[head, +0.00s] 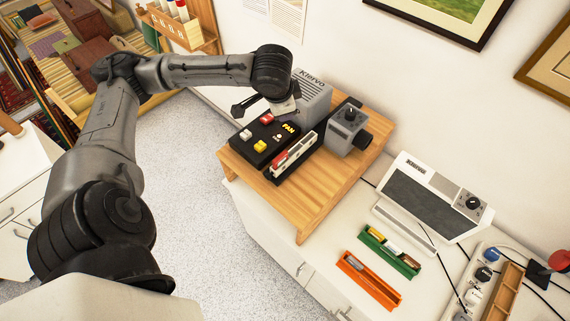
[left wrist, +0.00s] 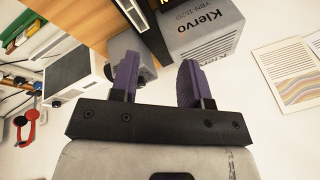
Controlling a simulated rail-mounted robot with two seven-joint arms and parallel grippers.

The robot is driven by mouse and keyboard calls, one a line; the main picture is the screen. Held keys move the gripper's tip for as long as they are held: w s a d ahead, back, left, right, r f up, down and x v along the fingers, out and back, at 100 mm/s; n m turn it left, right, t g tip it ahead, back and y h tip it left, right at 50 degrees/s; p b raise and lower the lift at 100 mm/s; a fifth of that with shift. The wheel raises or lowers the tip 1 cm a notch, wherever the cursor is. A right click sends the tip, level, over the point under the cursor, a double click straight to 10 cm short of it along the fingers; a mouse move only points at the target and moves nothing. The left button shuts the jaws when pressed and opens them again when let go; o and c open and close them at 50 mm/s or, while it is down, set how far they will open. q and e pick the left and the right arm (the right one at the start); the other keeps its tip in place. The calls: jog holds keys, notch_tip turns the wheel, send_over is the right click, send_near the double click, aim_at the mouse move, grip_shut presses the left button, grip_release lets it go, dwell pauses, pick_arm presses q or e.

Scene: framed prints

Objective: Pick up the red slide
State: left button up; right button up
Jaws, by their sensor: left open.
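Another red piece (head: 279,158) shows at the near end of a narrow slide tray (head: 293,156) beside that box. I cannot tell which is the red slide. My left gripper (head: 262,106) is above the far side of the black box, by the grey Klervo unit (head: 311,93). In the left wrist view its purple fingers (left wrist: 157,78) are apart with nothing between them. The Klervo unit (left wrist: 205,28) lies beyond the fingers there. My right gripper is out of view.
A grey device with a knob (head: 347,130) stands on the wooden stand (head: 313,202). To the right are a white viewer (head: 428,198), a green tray (head: 388,252) and an orange tray (head: 368,281). Framed prints hang on the wall behind.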

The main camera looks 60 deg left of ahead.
pick_arm(q)
jog(key=s+d+f+n+g+h, duration=0.2)
jog(key=s+d+n+g+h, duration=0.1)
jog(key=d+n, duration=0.1)
jog(key=n+b, duration=0.1)
jog(key=n, duration=0.2)
send_near(280, 156)
notch_tip(280, 156, down, 5)
jog(key=shift+d+f, duration=0.1)
jog(key=shift+w+f+b, duration=0.1)
jog(key=shift+f+b, duration=0.4)
jog(key=shift+f, duration=2.15)
grip_shut()
